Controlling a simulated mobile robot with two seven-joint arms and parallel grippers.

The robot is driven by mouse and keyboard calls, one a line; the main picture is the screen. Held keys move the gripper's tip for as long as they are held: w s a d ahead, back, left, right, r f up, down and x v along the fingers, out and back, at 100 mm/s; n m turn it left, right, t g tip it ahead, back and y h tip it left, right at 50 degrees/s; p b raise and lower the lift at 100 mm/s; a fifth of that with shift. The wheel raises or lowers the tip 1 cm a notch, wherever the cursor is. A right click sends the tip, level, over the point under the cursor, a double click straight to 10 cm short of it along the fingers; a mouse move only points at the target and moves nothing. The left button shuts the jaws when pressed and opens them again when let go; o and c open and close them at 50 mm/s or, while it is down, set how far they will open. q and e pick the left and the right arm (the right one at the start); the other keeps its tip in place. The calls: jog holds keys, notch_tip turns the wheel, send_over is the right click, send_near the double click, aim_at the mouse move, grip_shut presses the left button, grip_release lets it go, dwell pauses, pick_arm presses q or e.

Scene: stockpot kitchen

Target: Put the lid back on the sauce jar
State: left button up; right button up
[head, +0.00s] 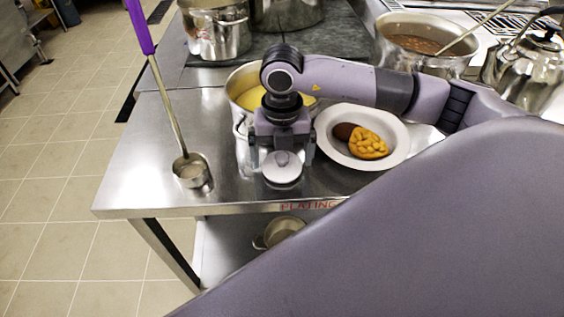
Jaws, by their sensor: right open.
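A round silver lid with a small knob (283,178) shows near the table's front edge, directly below my right gripper (282,157). The gripper points down with its fingers apart, one on each side of the lid's knob. I cannot tell whether the lid rests on a jar or on the table, since the gripper hides part of it. I cannot tell for sure which vessel is the sauce jar. My left gripper is out of view.
A pot of yellow soup (246,108) stands just behind my right gripper. A white plate of food (398,150) is to its right, under my forearm. Larger pots (216,36) and a kettle (533,66) stand behind. The steel table (130,185) is bare at the left front.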

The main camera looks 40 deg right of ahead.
jog(key=shift+f, duration=0.45)
jog(key=c, duration=0.8)
jog(key=shift+o, duration=0.2)
jog(key=shift+r, duration=0.1)
jog(key=shift+r, duration=0.55)
notch_tip(320, 180, up, 2)
jog(key=shift+r+b, duration=0.25)
jog(key=shift+b, duration=0.15)
jog(key=s+a+b, duration=0.1)
jog(key=s+a, duration=0.3)
jog(key=s, duration=0.3)
jog(key=s+a+b, duration=0.1)
jog(key=s+a, duration=0.4)
jog(key=s, duration=0.3)
jog(key=shift+s+a+f, duration=0.15)
jog(key=shift+s+a, duration=0.05)
jog(key=shift+a, duration=0.05)
